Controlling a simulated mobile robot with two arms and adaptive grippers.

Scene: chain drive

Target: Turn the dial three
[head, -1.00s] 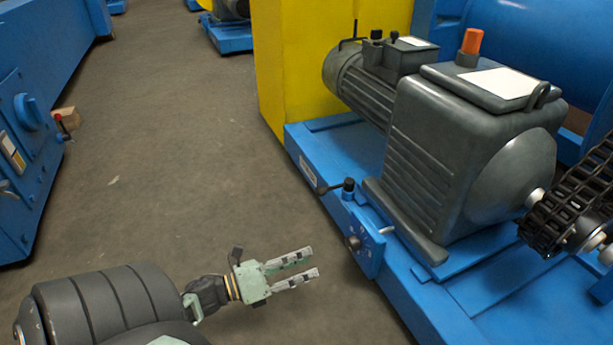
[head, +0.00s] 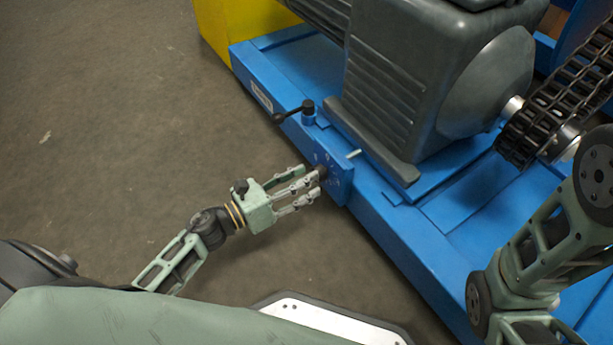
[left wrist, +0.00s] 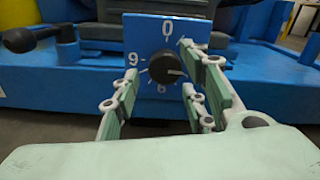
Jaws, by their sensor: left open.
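In the head view the plate (head: 341,178) stands at the side of the blue base, and the knob is largely hidden by fingertips. My left gripper (head: 312,187) is open, its fingers pointing at the plate. In the left wrist view its fingers (left wrist: 160,90) lie on both sides of the knob, apart; I cannot tell whether any touches it. The right gripper is not in view.
A black lever handle (head: 293,111) sticks out from the blue base (head: 395,245) beside the plate. A grey gearbox (head: 400,95) and a chain (head: 545,115) stand on the base. My right arm shows at the right. The floor at left is clear.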

